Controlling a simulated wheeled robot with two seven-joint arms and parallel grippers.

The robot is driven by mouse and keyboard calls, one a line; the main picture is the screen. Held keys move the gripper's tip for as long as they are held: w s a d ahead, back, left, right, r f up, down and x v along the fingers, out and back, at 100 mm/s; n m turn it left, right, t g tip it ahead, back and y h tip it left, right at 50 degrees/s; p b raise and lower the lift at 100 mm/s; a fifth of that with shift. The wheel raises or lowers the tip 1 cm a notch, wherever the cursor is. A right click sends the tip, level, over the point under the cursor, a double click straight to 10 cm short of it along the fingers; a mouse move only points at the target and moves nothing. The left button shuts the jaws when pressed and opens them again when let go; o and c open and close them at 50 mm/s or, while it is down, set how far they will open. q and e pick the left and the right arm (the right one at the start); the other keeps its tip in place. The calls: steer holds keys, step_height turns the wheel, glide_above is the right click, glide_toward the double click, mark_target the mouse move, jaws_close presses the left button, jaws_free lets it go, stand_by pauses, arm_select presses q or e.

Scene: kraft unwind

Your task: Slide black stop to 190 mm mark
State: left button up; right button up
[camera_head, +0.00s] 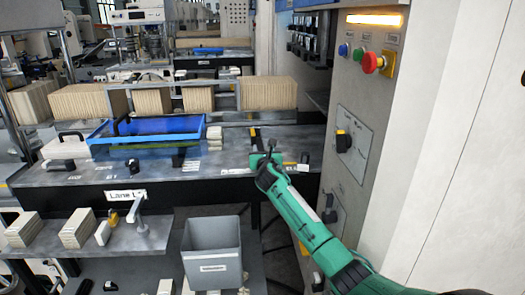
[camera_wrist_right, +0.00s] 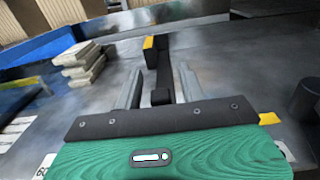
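My right gripper (camera_head: 264,157) reaches over the grey metal bench from the lower right. In the right wrist view its two fingers (camera_wrist_right: 160,74) are apart, with a dark bar between them. This bar (camera_wrist_right: 166,66) runs from a small black block (camera_wrist_right: 160,97) near the gripper's base to an upright black piece with a yellow edge (camera_wrist_right: 151,50). The yellow-edged piece also shows in the head view (camera_head: 255,138), just beyond the gripper. I cannot tell which dark part is the black stop, or whether the fingers touch it. No 190 mm mark is readable. My left gripper is out of view.
A blue tray (camera_head: 103,138) lies on the bench (camera_head: 225,168) at left, with stacked pale pieces (camera_head: 214,138) beside it. A dark cylinder (camera_wrist_right: 304,97) stands right of the gripper. The machine cabinet (camera_head: 365,95) bounds the right. A grey bin (camera_head: 212,240) sits below the bench.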

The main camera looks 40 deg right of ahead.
steer(key=b+v, duration=0.1)
steer(key=v, duration=1.2)
steer(key=shift+s+a+b, duration=0.25)
steer(key=shift+s+b, duration=0.05)
steer(key=shift+f, duration=0.1)
